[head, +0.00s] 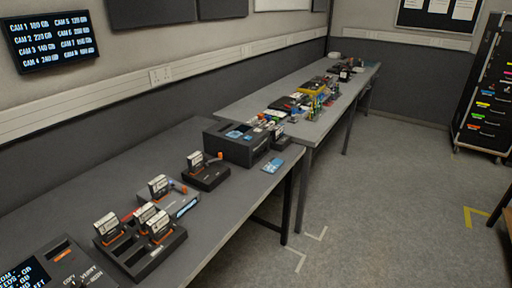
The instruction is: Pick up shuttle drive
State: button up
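Several upright drives with white labels and orange bases stand on the near bench. A group of them, one being the front drive (160,227), sits in a wide black multi-bay dock (150,264). Another drive (158,184) stands on a grey unit with a blue strip (184,207). A further drive (195,160) stands in a small black dock (208,179) with an orange knob beside it. I cannot tell which of these is the shuttle drive; the labels are too small to read. My gripper is not in view.
A control panel (62,279) marked COPY and VERIFY is at the near left. A large black case (238,147) and a blue card (272,166) are at the bench's far end. A second, cluttered bench (230,108) lies beyond. Open floor (390,190) is on the right.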

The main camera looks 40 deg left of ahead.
aim_at(195, 161)
jog(key=u, duration=0.2)
jog(key=i, duration=1.6)
jog(key=u, duration=1.1)
jog(key=i, duration=1.1)
jog(key=u, duration=1.7)
jog(key=i, duration=0.9)
jog(key=u, duration=0.45)
